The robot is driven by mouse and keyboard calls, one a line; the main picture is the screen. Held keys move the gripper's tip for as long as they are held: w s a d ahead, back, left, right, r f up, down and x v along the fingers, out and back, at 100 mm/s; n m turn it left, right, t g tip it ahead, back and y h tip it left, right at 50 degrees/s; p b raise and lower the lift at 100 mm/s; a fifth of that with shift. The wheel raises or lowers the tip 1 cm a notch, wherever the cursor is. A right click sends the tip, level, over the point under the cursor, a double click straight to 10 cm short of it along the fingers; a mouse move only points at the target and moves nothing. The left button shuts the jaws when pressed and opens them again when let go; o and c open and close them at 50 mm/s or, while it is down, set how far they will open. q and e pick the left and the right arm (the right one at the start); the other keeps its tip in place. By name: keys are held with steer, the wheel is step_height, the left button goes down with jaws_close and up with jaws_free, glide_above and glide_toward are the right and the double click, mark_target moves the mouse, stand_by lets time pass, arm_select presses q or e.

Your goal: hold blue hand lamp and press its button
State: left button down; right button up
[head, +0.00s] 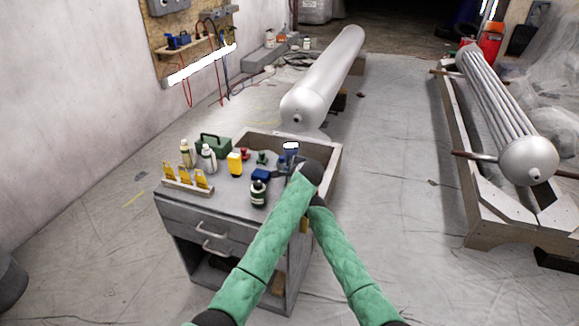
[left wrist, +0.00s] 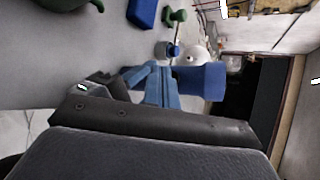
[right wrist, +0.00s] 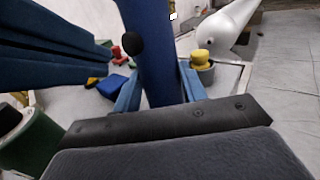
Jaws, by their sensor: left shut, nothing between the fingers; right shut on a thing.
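The blue hand lamp (head: 291,154) is upright above the workbench's right side, its white top bright. My right gripper (right wrist: 160,92) is shut on the lamp's blue body (right wrist: 152,55), with a finger on each side. A round black button (right wrist: 133,45) is on the lamp's side. My left gripper (head: 285,166) is shut and empty, close to the lamp. Its blue fingers (left wrist: 160,85) point at the lamp body (left wrist: 203,82) in the left wrist view; I cannot tell whether they touch. In the head view the right gripper is hidden behind my arms.
The grey workbench (head: 178,204) holds a dark green bottle (head: 258,194), a yellow container (head: 235,163), a blue box (head: 261,175), white bottles (head: 208,157) and a green case (head: 213,145). A large metal cylinder (head: 325,75) lies behind it.

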arm_select(q)
steer(key=shift+s+a+r, duration=0.1)
steer(key=shift+s+a, duration=0.15)
steer(key=shift+s, duration=0.45)
steer(key=shift+s+a+r, duration=0.15)
steer(key=shift+s+a, duration=0.1)
steer(key=shift+s, duration=0.5)
steer(key=shift+s+a+r, duration=0.1)
steer(key=shift+s+a, duration=0.15)
steer(key=shift+s, duration=0.45)
arm_select(e)
steer(key=o, duration=1.2)
steer(key=shift+c, duration=0.2)
